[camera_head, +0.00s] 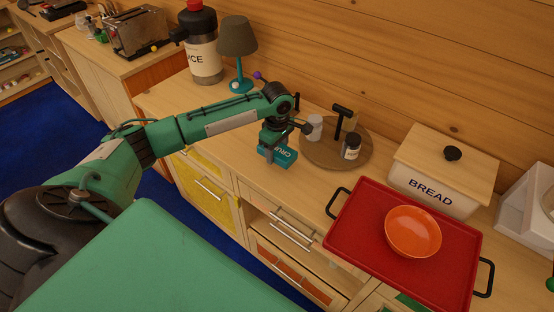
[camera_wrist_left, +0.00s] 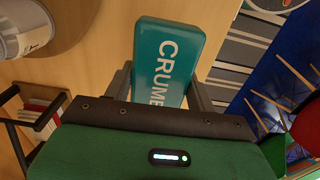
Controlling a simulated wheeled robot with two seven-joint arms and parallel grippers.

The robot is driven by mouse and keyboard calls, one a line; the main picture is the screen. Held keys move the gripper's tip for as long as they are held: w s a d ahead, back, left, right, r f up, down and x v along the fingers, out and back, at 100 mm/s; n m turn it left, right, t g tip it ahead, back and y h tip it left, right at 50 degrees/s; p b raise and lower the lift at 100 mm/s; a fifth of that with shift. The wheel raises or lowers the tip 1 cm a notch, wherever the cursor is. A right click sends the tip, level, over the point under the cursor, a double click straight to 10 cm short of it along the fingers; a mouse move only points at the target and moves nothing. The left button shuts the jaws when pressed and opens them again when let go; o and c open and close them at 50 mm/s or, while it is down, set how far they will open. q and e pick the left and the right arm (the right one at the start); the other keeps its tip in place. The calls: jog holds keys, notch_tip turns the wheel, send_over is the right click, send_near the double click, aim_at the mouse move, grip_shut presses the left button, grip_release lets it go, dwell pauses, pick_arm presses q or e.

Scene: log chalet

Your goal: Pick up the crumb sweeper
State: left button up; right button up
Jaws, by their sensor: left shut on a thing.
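The crumb sweeper (camera_head: 284,156) is a small teal block with white lettering, at the front edge of the wooden counter (camera_head: 225,112). My left gripper (camera_head: 276,152) comes down over it from above and is shut on it. In the left wrist view, the sweeper (camera_wrist_left: 170,55) reads "CRUMB" and sits between the two grey fingers (camera_wrist_left: 160,92). Part of it is hidden behind the gripper body. I cannot tell whether it touches the counter. My right gripper is not in view.
A round wooden board (camera_head: 328,157) with small jars stands right behind the gripper. A red tray (camera_head: 350,235) with an orange bowl (camera_head: 413,228) lies to the right, before a bread bin (camera_head: 432,193).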

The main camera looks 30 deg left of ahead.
aim_at(277, 148)
pick_arm(q)
notch_tip(277, 148, up, 15)
jog(key=b, duration=0.1)
jog(key=shift+b, duration=0.35)
